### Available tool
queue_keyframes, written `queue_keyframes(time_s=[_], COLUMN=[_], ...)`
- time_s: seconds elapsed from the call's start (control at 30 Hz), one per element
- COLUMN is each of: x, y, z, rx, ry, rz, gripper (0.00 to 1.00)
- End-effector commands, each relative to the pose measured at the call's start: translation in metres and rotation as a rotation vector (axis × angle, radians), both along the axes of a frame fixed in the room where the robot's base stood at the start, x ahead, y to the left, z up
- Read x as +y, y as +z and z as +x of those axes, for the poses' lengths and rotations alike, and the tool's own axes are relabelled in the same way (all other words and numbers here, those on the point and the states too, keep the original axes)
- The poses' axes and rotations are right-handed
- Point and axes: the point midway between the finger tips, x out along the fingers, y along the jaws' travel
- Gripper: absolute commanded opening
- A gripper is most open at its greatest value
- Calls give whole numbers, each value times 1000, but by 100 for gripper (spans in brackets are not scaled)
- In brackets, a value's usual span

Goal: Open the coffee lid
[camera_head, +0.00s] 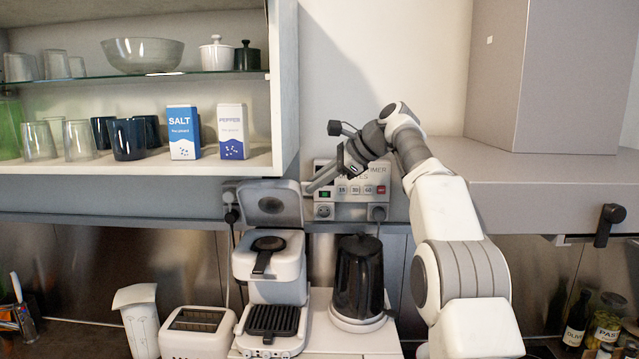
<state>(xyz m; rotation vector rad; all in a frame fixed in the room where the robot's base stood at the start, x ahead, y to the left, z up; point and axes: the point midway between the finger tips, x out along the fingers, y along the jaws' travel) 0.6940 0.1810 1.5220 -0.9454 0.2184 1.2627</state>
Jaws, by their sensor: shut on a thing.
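The coffee machine (268,268) stands on the counter, white with a dark top and a black drip grid at its front. Its grey lid (270,204) stands raised, nearly upright, above the machine's body. My gripper (312,187) reaches in from the right, and its fingertips are at the lid's upper right edge. The jaws are shut on the lid's edge, though the exact contact is small and hard to see. My arm comes down on the right side of the view.
A black kettle (359,278) stands right of the machine, below my gripper. A timer panel (352,190) is on the wall behind my gripper. A shelf cabinet (150,172) with glasses hangs at upper left. A white toaster (197,332) stands left of the machine.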

Motion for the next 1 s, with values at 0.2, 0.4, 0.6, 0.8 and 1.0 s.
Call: queue_keyframes(time_s=[0.2,0.4,0.6,0.8,1.0], x=[0,0,0,0,-4], y=[1,0,0,0,0], z=[0,0,0,0,0], rx=[-1,-1,0,1,-5], ry=[0,0,0,0,-1], rz=[-1,-2,-1,-1,0], gripper=[0,36,42,42,42])
